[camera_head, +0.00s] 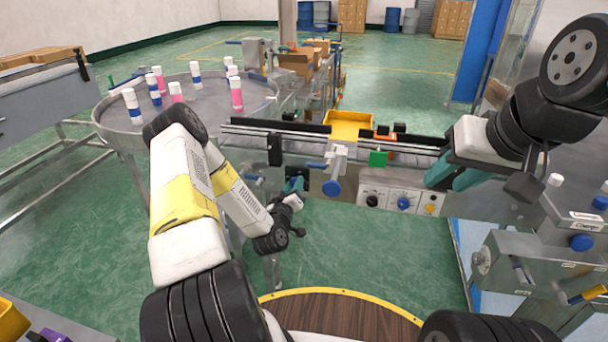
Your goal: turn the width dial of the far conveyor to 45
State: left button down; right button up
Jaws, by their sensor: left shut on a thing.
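The conveyor (240,131) runs across the middle, beside the round table. A blue round knob (332,188) hangs on a metal bracket at its front. The control panel (372,190) to its right carries a blue dial (403,203), a black dial (372,201) and a yellow one (430,209). I cannot read any number or tell which is the width dial. My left gripper (295,184), with teal fingertips, is at the conveyor's front, left of the blue knob. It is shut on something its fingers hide. My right gripper (453,178) is open at the conveyor's right end, right of the panel.
A round table (210,108) at left holds several white bottles with blue or pink bands. A green block (378,159) sits above the panel. A metal machine (535,262) stands at right. Green floor lies open below the conveyor.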

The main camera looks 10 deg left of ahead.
pick_arm(q)
jog(key=n, duration=0.8)
jog(key=shift+f+n, duration=0.15)
jog(key=shift+n, duration=0.25)
jog(key=shift+s, duration=0.1)
jog(key=c, duration=1)
grip_release()
jog(key=s, duration=0.7)
jog(key=shift+s+a, duration=0.15)
jog(key=shift+s, duration=0.25)
